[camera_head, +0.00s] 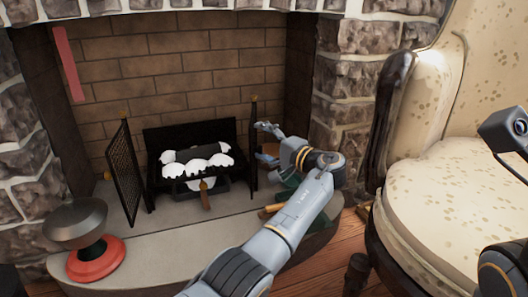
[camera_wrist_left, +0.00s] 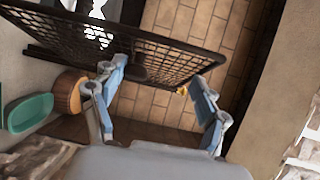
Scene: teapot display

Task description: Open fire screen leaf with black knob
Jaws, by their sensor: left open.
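The fire screen stands on the hearth with two dark mesh leaves. The left leaf (camera_head: 124,172) is swung outward. The right leaf (camera_head: 254,150) shows nearly edge-on, just left of my left gripper (camera_head: 266,137). In the left wrist view a black mesh leaf (camera_wrist_left: 185,55) crosses the top, just beyond my left gripper (camera_wrist_left: 158,75). The gripper is open, its two fingertips apart near the leaf's lower part. A dark patch on the mesh between them may be the black knob; I cannot tell for sure. My right gripper's fingers are out of view.
A grate (camera_head: 190,135) with white-capped logs stands inside the fireplace. A dark-topped red-based object (camera_head: 84,240) stands at the hearth's left. A cream armchair (camera_head: 455,180) is at the right. A teal dish (camera_wrist_left: 28,113) and a round wooden object (camera_wrist_left: 68,92) lie beside my left gripper.

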